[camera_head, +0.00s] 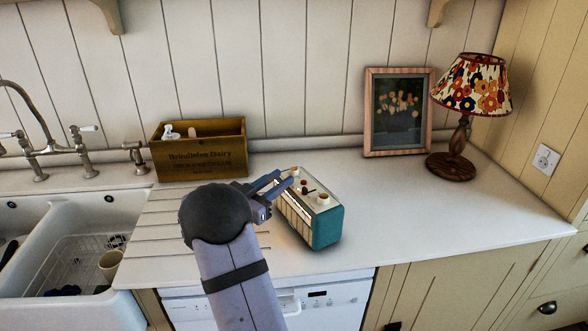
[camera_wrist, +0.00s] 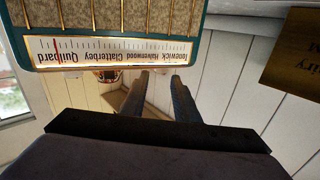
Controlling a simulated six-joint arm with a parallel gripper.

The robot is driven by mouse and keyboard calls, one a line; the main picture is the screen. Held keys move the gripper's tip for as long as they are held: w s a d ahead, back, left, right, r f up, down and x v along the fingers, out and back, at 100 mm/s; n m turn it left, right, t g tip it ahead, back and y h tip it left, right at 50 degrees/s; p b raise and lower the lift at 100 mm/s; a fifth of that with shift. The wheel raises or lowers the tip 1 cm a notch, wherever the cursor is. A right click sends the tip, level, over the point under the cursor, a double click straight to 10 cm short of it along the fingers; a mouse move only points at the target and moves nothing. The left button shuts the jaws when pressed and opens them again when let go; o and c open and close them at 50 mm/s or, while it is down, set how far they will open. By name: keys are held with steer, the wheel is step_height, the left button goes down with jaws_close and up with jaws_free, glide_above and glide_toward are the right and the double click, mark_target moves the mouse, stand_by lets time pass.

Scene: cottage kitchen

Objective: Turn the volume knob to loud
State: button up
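A teal radio (camera_head: 327,229) with a cream and gold front stands on the counter. On its top are pale knobs (camera_head: 323,200), a reddish-brown knob (camera_head: 304,182) and a small dark lever. I cannot tell which is the volume knob or read its setting. In the wrist view the radio (camera_wrist: 208,45) appears upside down along the top, with its lit tuning scale and a red pointer; its top knobs are not visible there. My gripper (camera_head: 286,178) is at the radio's upper left front, its fingers apart with nothing seen between them (camera_wrist: 159,80). Contact cannot be told.
A wooden dairy crate (camera_head: 198,158) with items stands behind left. A framed flower picture (camera_head: 397,142) and a lamp with a floral shade (camera_head: 473,84) stand at the back right. The sink (camera_head: 122,212) is at left. The counter right of the radio is clear.

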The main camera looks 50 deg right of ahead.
mark_target(291, 171)
steer(key=shift+d+p, duration=1)
steer(key=shift+d, duration=2.6)
jaws_close()
